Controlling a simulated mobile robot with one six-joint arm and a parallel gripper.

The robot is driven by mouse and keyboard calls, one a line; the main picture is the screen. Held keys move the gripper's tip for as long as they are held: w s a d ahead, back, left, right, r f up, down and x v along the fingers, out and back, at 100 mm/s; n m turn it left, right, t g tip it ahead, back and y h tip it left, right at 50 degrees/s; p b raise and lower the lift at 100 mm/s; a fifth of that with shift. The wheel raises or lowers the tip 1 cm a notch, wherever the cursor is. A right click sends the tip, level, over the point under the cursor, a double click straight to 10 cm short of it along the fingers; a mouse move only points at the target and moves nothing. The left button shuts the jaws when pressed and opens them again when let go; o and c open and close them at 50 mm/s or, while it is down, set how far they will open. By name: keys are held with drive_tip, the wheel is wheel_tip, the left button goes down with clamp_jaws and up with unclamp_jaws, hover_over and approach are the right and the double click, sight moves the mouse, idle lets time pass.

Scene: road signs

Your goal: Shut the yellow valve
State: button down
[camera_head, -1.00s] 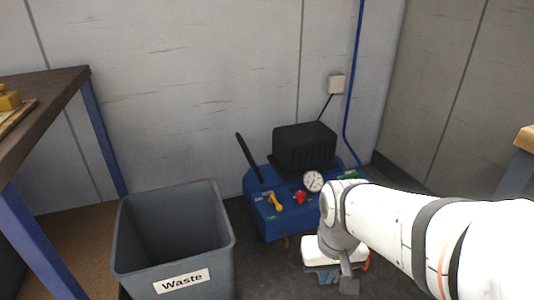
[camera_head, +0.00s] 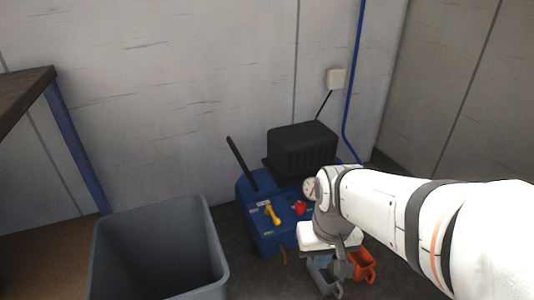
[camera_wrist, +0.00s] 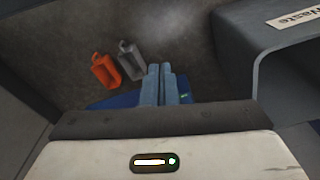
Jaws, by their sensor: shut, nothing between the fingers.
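The yellow valve (camera_head: 272,214) is a small lever handle on the sloping front panel of a blue machine (camera_head: 273,242), left of a red knob (camera_head: 299,208). Its handle slants from upper left to lower right. My gripper (camera_head: 318,262) hangs low in front of the machine, to the right of the yellow valve and apart from it. In the wrist view, my gripper (camera_wrist: 160,68) has its two fingers together with nothing between them. The yellow valve does not show in the wrist view. My arm covers the machine's right part and part of the pressure gauge (camera_head: 309,189).
A grey bin (camera_head: 160,255) stands left of the machine. An orange object (camera_head: 362,266) and a grey object (camera_head: 325,283) with handles lie on the floor near my gripper. A black lever (camera_head: 241,163) and black motor block (camera_head: 302,148) top the machine. A bench (camera_head: 25,95) is at left.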

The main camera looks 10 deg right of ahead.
drive_tip(key=w+d+m+g+y+p, duration=0.15)
drive_tip(key=w+m+p, duration=0.5)
drive_tip(key=w, duration=1.55)
drive_tip(key=w+d+f+m+y+p, duration=0.1)
drive_tip(key=w+d+f+m, duration=0.1)
drive_tip(key=w+f+m, duration=0.3)
drive_tip(key=w+d+f+m+y+p, duration=0.1)
drive_tip(key=w+f+m, duration=0.4)
drive_tip(key=w+f, duration=0.6)
drive_tip(key=shift+d+f+p, duration=0.45)
drive_tip(key=shift+d+f, duration=0.1)
drive_tip(key=shift+d, duration=0.65)
drive_tip(key=shift+f, duration=0.1)
